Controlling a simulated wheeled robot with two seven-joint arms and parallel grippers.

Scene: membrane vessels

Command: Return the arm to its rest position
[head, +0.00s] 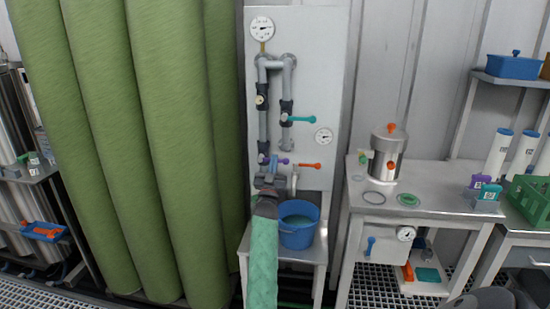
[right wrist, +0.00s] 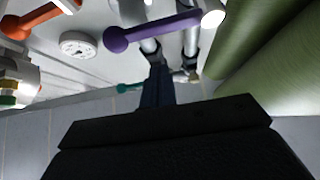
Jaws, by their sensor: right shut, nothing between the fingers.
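My right arm, in a green sleeve, reaches up from the bottom middle of the head view. Its dark gripper (head: 269,182) is at the lower end of the pipe panel (head: 325,85), just below the purple valve handle (head: 276,161). In the right wrist view the gripper's narrow dark fingers (right wrist: 156,88) are together and nothing shows between them. The purple handle (right wrist: 150,32) appears beyond them there; whether they touch cannot be told. My left gripper is not in view.
A blue bucket (head: 298,236) stands on a small stand right beside my right arm. An orange handle (head: 310,165) and a teal handle (head: 299,119) stick out from the panel. Tall green cylinders (head: 165,120) stand left. A metal table (head: 450,204) with a steel vessel (head: 387,155) is right.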

